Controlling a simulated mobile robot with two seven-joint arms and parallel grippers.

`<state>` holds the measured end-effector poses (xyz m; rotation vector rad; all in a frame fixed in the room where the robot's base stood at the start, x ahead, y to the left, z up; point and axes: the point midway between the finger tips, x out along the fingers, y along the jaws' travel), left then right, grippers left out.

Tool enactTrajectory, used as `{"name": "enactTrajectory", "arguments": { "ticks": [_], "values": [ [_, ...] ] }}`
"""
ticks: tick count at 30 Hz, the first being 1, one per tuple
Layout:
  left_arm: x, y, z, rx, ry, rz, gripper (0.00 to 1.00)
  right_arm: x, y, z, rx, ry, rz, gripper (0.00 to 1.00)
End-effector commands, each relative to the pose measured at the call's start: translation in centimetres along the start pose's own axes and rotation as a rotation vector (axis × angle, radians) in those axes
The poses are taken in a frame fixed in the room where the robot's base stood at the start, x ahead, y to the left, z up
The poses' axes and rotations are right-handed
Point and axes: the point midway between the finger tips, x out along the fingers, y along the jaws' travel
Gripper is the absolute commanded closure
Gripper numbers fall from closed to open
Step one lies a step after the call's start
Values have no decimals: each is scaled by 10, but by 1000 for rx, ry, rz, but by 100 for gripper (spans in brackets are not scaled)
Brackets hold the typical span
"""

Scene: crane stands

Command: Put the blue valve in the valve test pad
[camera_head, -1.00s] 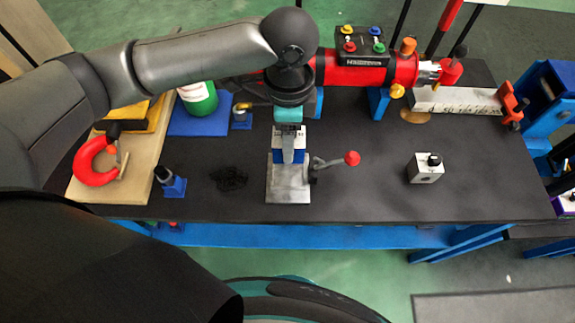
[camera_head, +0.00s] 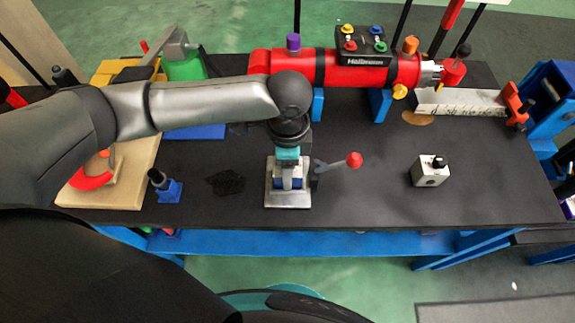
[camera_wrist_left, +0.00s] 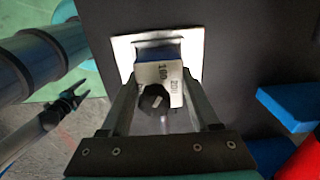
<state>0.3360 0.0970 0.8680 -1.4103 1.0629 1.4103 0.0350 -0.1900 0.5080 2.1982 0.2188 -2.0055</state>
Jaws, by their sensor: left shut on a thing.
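My left gripper (camera_head: 288,168) points down over the valve test pad (camera_head: 288,202), a pale metal plate with a red-knobbed lever (camera_head: 345,161) on its right. The gripper is shut on the blue valve (camera_head: 290,184). In the left wrist view the valve (camera_wrist_left: 158,72) sits between the fingers (camera_wrist_left: 162,100), showing a white numbered face, a black knob and some blue. It is over the plate (camera_wrist_left: 190,44); its underside is hidden, so I cannot tell whether it touches.
A second small blue valve-like piece (camera_head: 165,187) with a black top stands left of the pad. A white block (camera_head: 430,171) with a black knob stands to the right. A red cylinder (camera_head: 345,68) on blue supports lies behind.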

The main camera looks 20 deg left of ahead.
Motion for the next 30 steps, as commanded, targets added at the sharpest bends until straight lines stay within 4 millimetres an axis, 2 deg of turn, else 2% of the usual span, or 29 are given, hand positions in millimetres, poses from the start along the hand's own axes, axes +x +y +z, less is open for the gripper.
{"name": "enactTrajectory", "arguments": {
  "ticks": [6, 7, 14, 23, 26, 30],
  "values": [
    [1, -1, -1, -1, 2, -2, 100, -1, -1, 0, 0, 0, -1, 36],
    [2, 0, 0, -1, 0, 0, 34, -1, -1, 0, 0, 0, -1, 36],
    [2, 0, 0, 0, 0, 0, 8, -1, -2, -1, 1, 1, -3, 36],
    [0, 0, 0, 0, 0, -1, 8, 0, -3, -1, 1, 1, -4, 36],
    [-10, 0, 0, 0, 1, -1, 8, -4, -3, -1, 1, 1, -3, 36],
    [-38, -1, 0, 0, 2, -3, 8, -13, -2, -2, 1, 1, -3, 36]
  ]
}}
